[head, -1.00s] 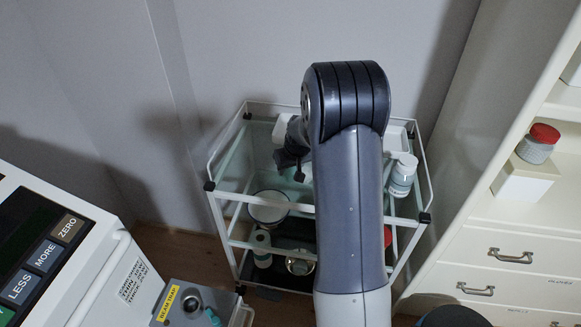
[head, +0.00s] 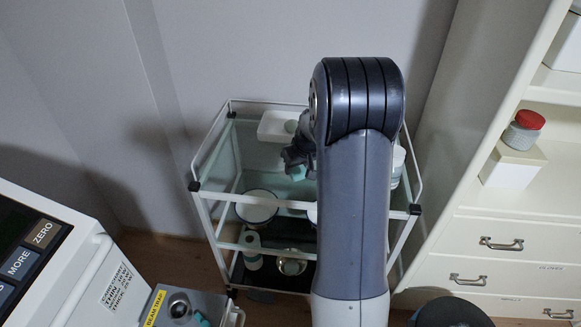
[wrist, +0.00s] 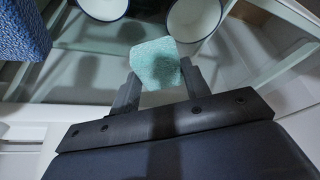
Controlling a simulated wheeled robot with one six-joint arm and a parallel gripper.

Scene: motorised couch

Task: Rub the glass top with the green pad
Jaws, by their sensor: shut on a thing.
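My gripper (wrist: 160,90) is shut on the green pad (wrist: 156,64), a pale green rough block held between its two fingers in the wrist view. The glass top (wrist: 75,75) lies beneath and beyond the pad; I cannot tell whether they touch. In the head view the glass top (head: 247,165) is the clear upper shelf of a white-framed trolley. My gripper (head: 298,155) is over it, left of my arm. My arm hides the right part of the glass.
A white tray (head: 275,125) stands at the back of the glass, and a white bottle (head: 398,160) at its right. Rails (head: 270,204) edge the trolley. A bowl (head: 257,207) and other vessels stand below. A cream cabinet (head: 500,215) is at right, a machine (head: 85,270) at left.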

